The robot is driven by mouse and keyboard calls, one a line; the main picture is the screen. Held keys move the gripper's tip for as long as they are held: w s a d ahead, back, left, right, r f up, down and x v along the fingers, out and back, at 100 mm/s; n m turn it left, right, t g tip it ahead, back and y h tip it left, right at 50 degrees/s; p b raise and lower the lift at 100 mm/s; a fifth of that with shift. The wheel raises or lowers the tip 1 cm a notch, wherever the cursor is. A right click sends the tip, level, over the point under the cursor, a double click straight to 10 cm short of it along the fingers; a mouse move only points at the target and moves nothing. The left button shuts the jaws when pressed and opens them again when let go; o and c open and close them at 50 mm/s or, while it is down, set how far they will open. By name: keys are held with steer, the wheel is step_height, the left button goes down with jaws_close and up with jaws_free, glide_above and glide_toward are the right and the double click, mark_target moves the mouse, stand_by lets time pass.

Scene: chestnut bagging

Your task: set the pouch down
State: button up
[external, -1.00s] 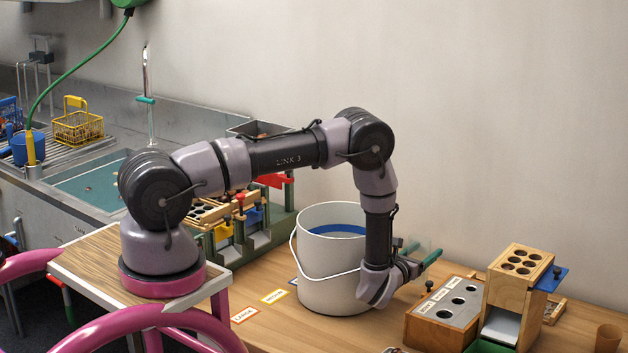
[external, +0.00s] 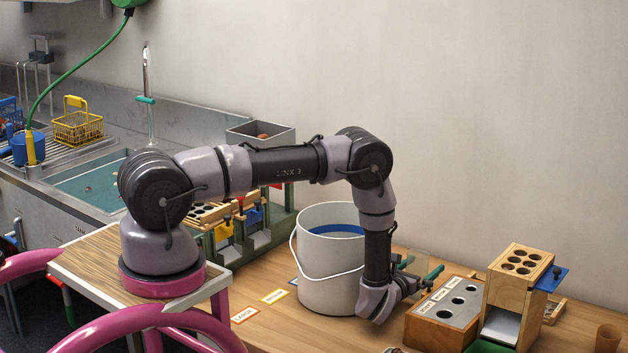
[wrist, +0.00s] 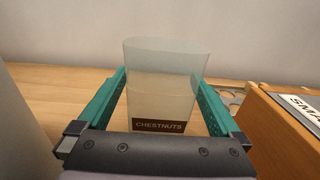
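The pouch (wrist: 162,90) is a clear, pale, open-topped bag with a dark "CHESTNUTS" label near its lower end. It stands upright between the two green fingers of my gripper (external: 420,268) in the wrist view, and the fingers press at its sides. In the external view my gripper is low over the wooden table (external: 385,338), between the white bucket and the wooden block with holes. The pouch is faint there and mostly hidden by my wrist and fingers. I cannot tell whether its base touches the table.
The white bucket (external: 325,270) with blue inside stands close on the left. The wooden block with a grey holed top (external: 443,308) stands close on the right, before a wooden dispenser (external: 518,290). Size cards (external: 273,297) lie on the table left of the bucket.

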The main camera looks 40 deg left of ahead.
mark_target(414, 270)
steer(key=shift+r, duration=0.2)
steer(key=s, duration=0.1)
steer(key=s+r, duration=0.1)
steer(key=s, duration=0.1)
step_height(414, 270, up, 4)
steer(key=shift+r, duration=1)
